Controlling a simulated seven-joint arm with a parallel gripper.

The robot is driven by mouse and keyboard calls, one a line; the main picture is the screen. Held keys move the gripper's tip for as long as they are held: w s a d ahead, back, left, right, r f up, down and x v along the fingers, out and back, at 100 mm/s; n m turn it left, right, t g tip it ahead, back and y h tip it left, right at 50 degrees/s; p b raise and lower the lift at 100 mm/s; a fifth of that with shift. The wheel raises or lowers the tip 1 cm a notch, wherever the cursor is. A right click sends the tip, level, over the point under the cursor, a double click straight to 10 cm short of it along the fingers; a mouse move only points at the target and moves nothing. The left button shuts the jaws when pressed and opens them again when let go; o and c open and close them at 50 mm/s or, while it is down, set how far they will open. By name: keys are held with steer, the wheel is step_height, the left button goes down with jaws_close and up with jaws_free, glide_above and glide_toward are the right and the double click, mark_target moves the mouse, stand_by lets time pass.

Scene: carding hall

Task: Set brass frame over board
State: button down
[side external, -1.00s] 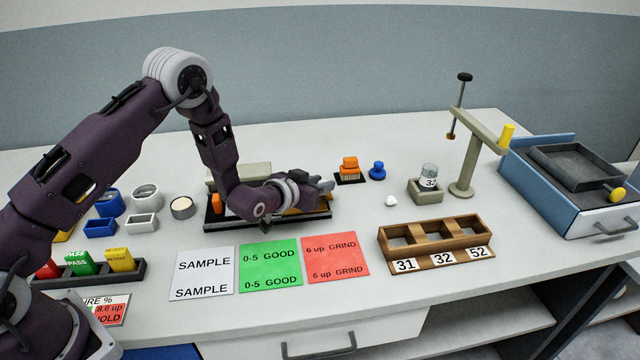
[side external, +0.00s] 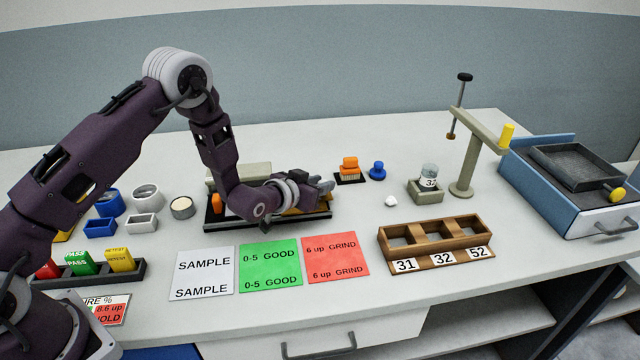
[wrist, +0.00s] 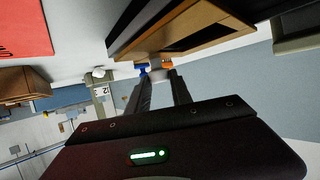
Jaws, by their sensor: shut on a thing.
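The board is a black base (side external: 222,224) lying flat on the bench behind the coloured cards. A brass-yellow piece, which looks like the brass frame (side external: 316,204), shows at its right end, largely hidden by my wrist. In the wrist view the brass-coloured frame (wrist: 205,32) lies along the dark edge of the board (wrist: 140,22). My gripper (side external: 326,184) is low over the board's right end, its hand lying nearly level. Whether the frame is fully seated is hidden.
A grey block (side external: 240,172) stands behind the board, with a small orange piece (side external: 216,204) at its left end. An orange stamp (side external: 349,168), blue knob (side external: 377,171) and white ball (side external: 391,201) stand to the right. A wooden rack (side external: 435,260) and cards (side external: 271,266) lie in front.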

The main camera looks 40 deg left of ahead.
steer(key=s+a, duration=1)
steer(key=shift+s+a, duration=0.1)
steer(key=shift+a, duration=0.1)
steer(key=c, duration=1.3)
jaws_free()
steer(key=shift+o, duration=0.8)
